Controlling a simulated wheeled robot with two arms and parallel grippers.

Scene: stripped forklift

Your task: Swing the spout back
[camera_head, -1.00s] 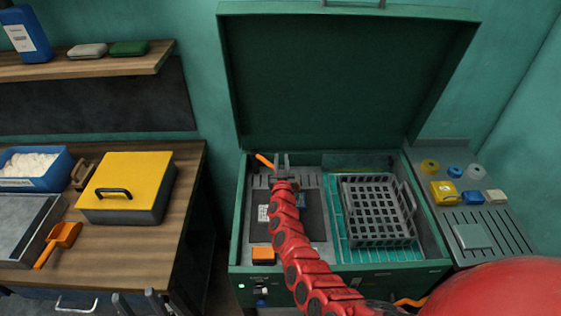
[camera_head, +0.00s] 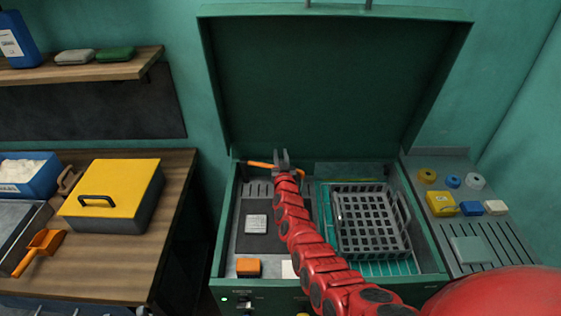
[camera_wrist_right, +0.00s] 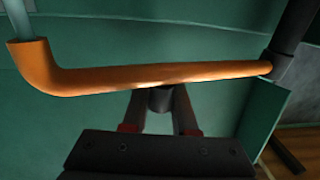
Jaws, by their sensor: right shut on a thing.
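The spout is an orange pipe (camera_head: 260,165) at the back of the open green cabinet, left of its middle. In the right wrist view the spout (camera_wrist_right: 160,77) runs across the picture, from a dark post (camera_wrist_right: 290,50) at the right to a bent end with a pale tip at the left. A short dark stub (camera_wrist_right: 160,98) hangs under its middle. My right gripper (camera_head: 282,158) is at the spout, its fingers (camera_wrist_right: 160,112) on either side of the stub and shut on it. My left gripper is not in view.
The raised green lid (camera_head: 320,90) stands behind the spout. A grey wire basket (camera_head: 372,222) sits in the cabinet's right half, close to my right arm. An orange block (camera_head: 248,267) is at the front left. A yellow-lidded box (camera_head: 120,185) is on the left bench.

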